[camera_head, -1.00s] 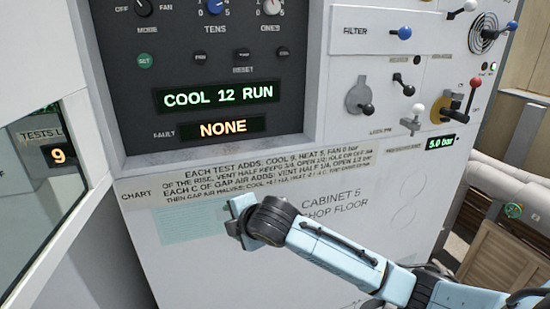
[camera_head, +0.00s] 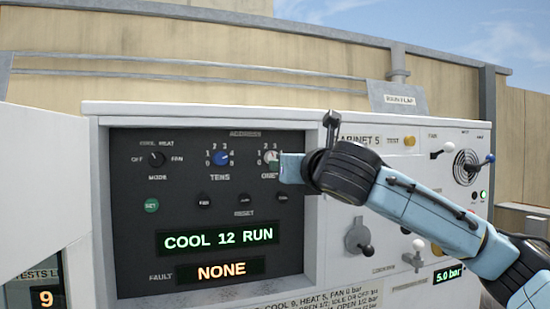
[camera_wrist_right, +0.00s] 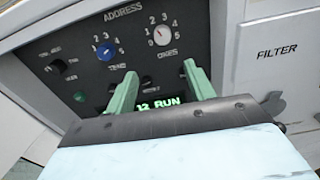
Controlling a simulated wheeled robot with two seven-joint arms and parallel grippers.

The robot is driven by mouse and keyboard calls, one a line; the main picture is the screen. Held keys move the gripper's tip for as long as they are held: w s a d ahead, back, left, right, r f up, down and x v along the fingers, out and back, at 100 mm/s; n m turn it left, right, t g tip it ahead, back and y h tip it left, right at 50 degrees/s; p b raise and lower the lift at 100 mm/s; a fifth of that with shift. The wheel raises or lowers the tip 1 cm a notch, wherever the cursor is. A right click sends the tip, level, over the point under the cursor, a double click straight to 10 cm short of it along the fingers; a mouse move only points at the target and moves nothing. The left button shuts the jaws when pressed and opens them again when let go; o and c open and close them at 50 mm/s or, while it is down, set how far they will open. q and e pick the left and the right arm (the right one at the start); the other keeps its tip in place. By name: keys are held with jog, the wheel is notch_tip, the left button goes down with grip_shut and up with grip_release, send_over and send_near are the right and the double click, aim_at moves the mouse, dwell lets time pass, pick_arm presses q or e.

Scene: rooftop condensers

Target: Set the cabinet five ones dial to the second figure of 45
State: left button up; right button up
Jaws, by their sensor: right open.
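The ones dial (camera_head: 271,157) is a pale knob at the upper right of the dark panel on cabinet 5, partly hidden by my right gripper in the head view. In the right wrist view the whole ones dial (camera_wrist_right: 163,37) shows, with a small red mark; I cannot tell for sure which figure it points at. My right gripper (camera_head: 285,168) is just right of the dial in the head view. In the right wrist view its green fingers (camera_wrist_right: 160,72) are apart and empty, with the dial beyond them. My left gripper is not in view.
The blue tens dial (camera_head: 220,158) is left of the ones dial. The mode knob (camera_head: 157,159), green set button (camera_head: 151,205) and small dark buttons are nearby. The display (camera_head: 218,240) reads COOL 12 RUN; the fault display (camera_head: 221,272) reads NONE. Levers stand at the right.

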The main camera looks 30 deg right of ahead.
aim_at(274, 158)
jog(key=p+x, duration=0.1)
jog(key=x, duration=0.3)
jog(key=p+x, duration=0.1)
jog(key=x, duration=0.3)
jog(key=d+r+p+x, duration=0.1)
jog(key=x, duration=0.4)
jog(key=shift+s+r+p, duration=0.1)
jog(key=shift+p, duration=0.3)
jog(key=shift+a, duration=0.1)
jog(key=c, duration=1)
